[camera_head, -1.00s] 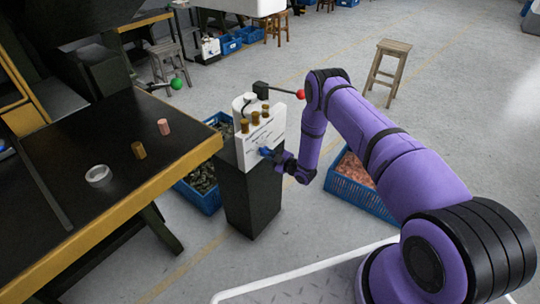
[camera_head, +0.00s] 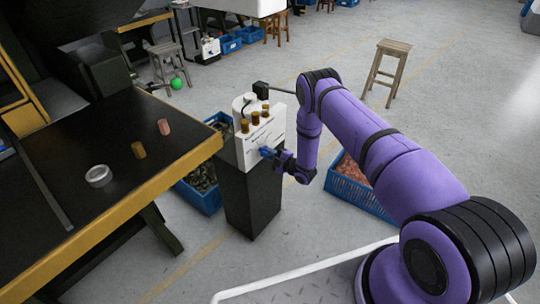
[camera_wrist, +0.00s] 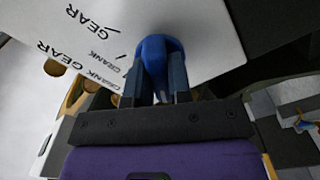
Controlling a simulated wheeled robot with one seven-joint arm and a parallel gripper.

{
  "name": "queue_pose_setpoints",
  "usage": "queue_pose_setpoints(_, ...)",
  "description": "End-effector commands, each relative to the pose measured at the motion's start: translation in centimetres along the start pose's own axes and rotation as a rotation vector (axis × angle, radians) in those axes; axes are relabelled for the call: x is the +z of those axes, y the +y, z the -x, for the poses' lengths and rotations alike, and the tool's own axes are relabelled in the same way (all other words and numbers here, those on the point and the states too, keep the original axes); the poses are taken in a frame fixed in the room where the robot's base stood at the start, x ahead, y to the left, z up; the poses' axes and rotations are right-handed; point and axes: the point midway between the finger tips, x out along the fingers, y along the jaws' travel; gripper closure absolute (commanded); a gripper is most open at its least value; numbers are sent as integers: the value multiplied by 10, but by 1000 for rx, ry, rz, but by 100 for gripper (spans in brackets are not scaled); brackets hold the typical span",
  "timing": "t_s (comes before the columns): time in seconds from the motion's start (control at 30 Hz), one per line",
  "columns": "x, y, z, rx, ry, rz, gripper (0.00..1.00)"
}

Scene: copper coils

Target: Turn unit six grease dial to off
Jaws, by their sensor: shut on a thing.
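The blue dial (camera_head: 265,152) sits on the front of a white panel (camera_head: 247,150) on a dark pedestal. In the wrist view the dial (camera_wrist: 155,48) fills the space between my two fingers. My gripper (camera_head: 273,155) reaches it from the right and is shut on it; the gripper also shows in the wrist view (camera_wrist: 161,78). The panel (camera_wrist: 195,25) there carries dark words, GEAR and CRANK among them, seen tilted. I cannot read a unit number or the dial's setting. My fingers hide part of the dial's sides.
Brass-coloured knobs (camera_head: 266,111) stand along the panel's top, with a dark lever rod behind. A blue crate (camera_head: 352,191) stands right of the pedestal, partly behind my arm. A black-topped table (camera_head: 105,137) fills the left. A wooden stool (camera_head: 389,68) stands at the back right.

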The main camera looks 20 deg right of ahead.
Motion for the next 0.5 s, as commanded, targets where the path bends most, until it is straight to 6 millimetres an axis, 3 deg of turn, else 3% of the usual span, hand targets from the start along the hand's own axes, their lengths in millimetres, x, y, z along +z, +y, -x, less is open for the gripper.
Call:
queue_pose_setpoints(0.13, 1, -2, 2, -3, -4, -2, 100)
queue_pose_setpoints(0.17, 1, -2, 2, -4, -4, -2, 74)
queue_pose_setpoints(0.23, 1, -1, 2, -3, -3, -2, 58)
queue_pose_setpoints(0.5, 0, -1, 1, -2, -1, -2, 55)
